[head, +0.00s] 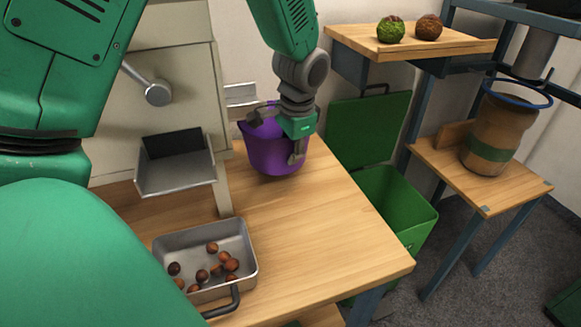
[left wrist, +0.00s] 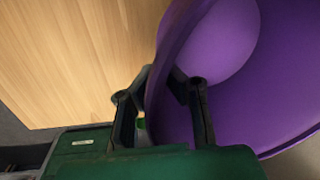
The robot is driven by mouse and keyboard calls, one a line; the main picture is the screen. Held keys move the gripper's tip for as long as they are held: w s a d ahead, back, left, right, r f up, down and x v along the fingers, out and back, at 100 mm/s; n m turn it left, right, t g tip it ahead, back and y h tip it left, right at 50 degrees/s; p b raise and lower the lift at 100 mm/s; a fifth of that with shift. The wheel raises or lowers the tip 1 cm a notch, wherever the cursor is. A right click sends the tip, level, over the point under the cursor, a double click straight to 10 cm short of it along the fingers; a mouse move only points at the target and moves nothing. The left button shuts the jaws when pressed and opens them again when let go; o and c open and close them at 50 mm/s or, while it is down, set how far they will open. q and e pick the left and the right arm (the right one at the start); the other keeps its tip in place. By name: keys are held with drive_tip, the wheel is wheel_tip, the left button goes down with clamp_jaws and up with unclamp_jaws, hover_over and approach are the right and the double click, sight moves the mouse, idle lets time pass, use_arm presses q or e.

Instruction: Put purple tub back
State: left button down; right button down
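The purple tub (head: 277,157) is at the back of the wooden table, roughly upright, its opening facing up. I cannot tell whether its base touches the tabletop. My left gripper (head: 283,138) reaches down from above to the tub's near rim. In the left wrist view the tub (left wrist: 245,95) fills the right side, and the left gripper's fingers (left wrist: 163,88) are on either side of its wall, one inside and one outside, closed onto it. Part of the tub's rim is hidden behind the gripper. My right gripper is not in view.
A metal tray (head: 249,243) with several chestnuts sits at the table's front, below a machine's chute (head: 176,178). A green bin (head: 397,205) with its lid raised stands right of the table. A shelf (head: 345,40) holds two balls.

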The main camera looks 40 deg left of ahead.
sight(290, 170)
use_arm(q)
drive_tip(key=f+b, duration=0.1)
drive_tip(key=f, duration=0.2)
drive_tip(key=shift+d, duration=0.2)
drive_tip(key=shift+f, duration=0.3)
drive_tip(key=shift+a, duration=0.25)
drive_tip(key=c, duration=1.7)
unclamp_jaws()
drive_tip(key=shift+a, duration=0.15)
drive_tip(key=shift+a+f, duration=0.1)
drive_tip(key=shift+d+r, duration=0.2)
drive_tip(key=shift+d, duration=0.05)
drive_tip(key=r+p, duration=0.1)
drive_tip(key=r, duration=0.3)
drive_tip(key=d+r+p, duration=0.1)
drive_tip(key=r, duration=0.2)
drive_tip(key=r+p, duration=0.1)
drive_tip(key=r, duration=0.3)
drive_tip(key=shift+s+d+r, duration=0.25)
drive_tip(key=shift+d+r, duration=0.1)
